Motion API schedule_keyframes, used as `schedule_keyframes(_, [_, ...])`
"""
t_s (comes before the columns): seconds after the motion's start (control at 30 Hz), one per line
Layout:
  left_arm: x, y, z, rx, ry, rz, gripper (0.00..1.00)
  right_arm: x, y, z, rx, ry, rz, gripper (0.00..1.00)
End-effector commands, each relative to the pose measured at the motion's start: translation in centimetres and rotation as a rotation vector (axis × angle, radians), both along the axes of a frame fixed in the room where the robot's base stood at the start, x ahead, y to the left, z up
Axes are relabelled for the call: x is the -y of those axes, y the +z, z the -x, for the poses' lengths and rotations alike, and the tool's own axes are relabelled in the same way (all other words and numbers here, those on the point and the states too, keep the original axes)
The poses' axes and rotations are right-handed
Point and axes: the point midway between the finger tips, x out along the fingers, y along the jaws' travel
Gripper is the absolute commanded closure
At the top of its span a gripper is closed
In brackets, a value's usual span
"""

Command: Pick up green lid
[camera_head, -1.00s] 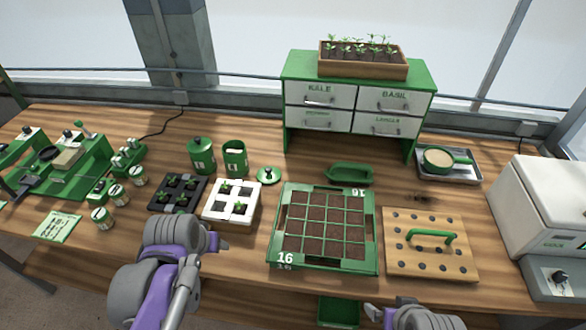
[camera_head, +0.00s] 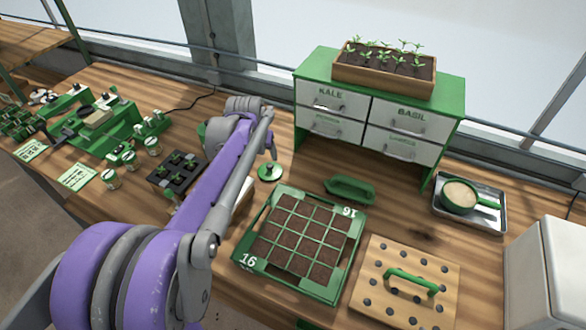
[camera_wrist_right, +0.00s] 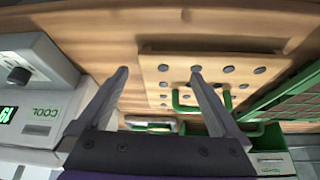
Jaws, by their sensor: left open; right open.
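The green lid (camera_head: 270,172), round with a small knob, lies on the wooden bench left of the seed tray. My left arm reaches across the head view. My left gripper (camera_head: 272,149) is just behind the lid, open and apart from it as far as I can see; its fingers are small and partly hidden by the arm. The two green canisters are almost wholly hidden behind my left arm. My right gripper (camera_wrist_right: 160,74) is open and empty in the right wrist view, above the bench near the pegboard-like dibber plate (camera_wrist_right: 178,66).
The green seed tray (camera_head: 262,268) stands in front of the lid, a green scoop (camera_head: 350,190) to its right. The drawer cabinet (camera_head: 375,120) stands behind. A dark seedling tray (camera_head: 160,178) is left of my arm. The dibber plate's green handle (camera_head: 412,281) sticks up at right.

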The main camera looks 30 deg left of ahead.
Motion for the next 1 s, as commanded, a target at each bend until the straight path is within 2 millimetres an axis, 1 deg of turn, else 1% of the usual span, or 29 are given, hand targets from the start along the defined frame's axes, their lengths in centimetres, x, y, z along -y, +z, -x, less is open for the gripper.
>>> schedule_keyframes(0.03, [-0.4, 0.0, -0.2, -0.001, 0.005, 0.0, 0.36, 0.0, 0.0, 0.0, 0.0, 0.0, 0.0, 0.0])
schedule_keyframes(0.17, [-0.9, -0.8, -0.6, -0.002, 0.009, 0.001, 0.36, 0.0, -0.1, 0.0, 0.0, 0.0, 0.0, 0.0])
schedule_keyframes(0.4, [-1.4, -4.2, -2.0, -0.002, 0.008, 0.001, 0.36, 0.0, -0.3, 0.1, -0.002, 0.0, 0.0, 0.0])
schedule_keyframes(0.63, [-1.7, -5.8, -2.7, 0.0, 0.008, 0.001, 0.36, 0.0, -0.2, 0.1, -0.002, 0.0, 0.0, 0.0])
schedule_keyframes(0.8, [-2.3, -7.9, -4.0, 0.0, 0.008, 0.001, 0.36, 0.0, 0.1, 0.0, 0.001, 0.0, 0.0, 0.0])
schedule_keyframes(0.9, [-2.5, -9.1, -4.4, 0.0, 0.008, 0.001, 0.36, 0.0, 0.1, 0.0, 0.001, 0.0, 0.0, 0.0])
schedule_keyframes(1.0, [-2.5, -9.8, -4.6, 0.0, 0.008, 0.001, 0.36, 0.0, 0.1, 0.0, 0.001, 0.0, 0.0, 0.0])
